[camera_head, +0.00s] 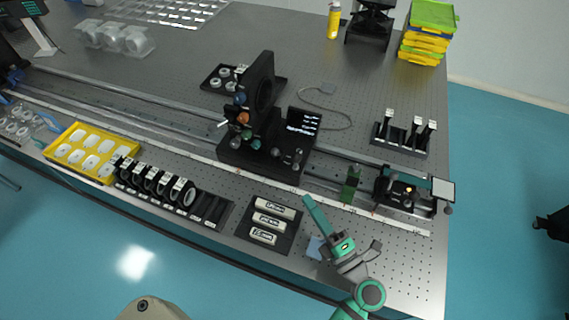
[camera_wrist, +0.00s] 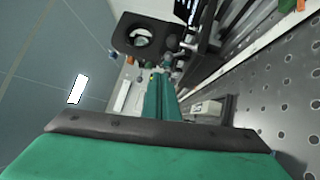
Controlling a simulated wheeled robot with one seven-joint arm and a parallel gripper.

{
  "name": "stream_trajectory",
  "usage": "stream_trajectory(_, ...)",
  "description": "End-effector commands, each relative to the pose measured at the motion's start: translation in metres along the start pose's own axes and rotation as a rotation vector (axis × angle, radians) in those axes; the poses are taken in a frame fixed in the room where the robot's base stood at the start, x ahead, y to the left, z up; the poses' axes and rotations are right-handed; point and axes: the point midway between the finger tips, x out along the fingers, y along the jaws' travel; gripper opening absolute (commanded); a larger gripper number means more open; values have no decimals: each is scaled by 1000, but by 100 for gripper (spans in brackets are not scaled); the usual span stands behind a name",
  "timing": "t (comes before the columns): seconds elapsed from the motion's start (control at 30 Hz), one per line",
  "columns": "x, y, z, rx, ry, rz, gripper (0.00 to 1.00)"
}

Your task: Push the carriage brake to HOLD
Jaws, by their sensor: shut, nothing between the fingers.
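A black carriage (camera_head: 236,151) with a tall upright plate and several coloured knobs (camera_head: 243,118) sits on the long rail. It also shows at the top of the wrist view, where a dark plate with a round hole (camera_wrist: 120,36) stands. I cannot tell which part is the brake, or read any HOLD mark. My gripper (camera_head: 307,200) is shut and empty, with long green fingers, above the table's front side, right of and nearer than the carriage. In the wrist view its fingers (camera_wrist: 156,75) point toward the carriage area, apart from it.
A black tray of labelled white blocks (camera_head: 296,232) lies just left of my gripper. A green post (camera_head: 350,184) and a black unit with a lit yellow spot (camera_head: 398,203) stand on the rail to the right. A rack of dark rings (camera_head: 143,181) and a yellow tray (camera_head: 60,166) are left.

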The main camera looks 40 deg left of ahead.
Motion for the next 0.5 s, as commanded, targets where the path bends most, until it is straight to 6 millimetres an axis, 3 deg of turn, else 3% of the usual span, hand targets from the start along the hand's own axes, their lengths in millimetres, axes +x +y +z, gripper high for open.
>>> stream_trajectory(0.2,8,-10,13,-49,46,-64,0)
stream_trajectory(0.5,9,-12,13,-53,50,-72,0)
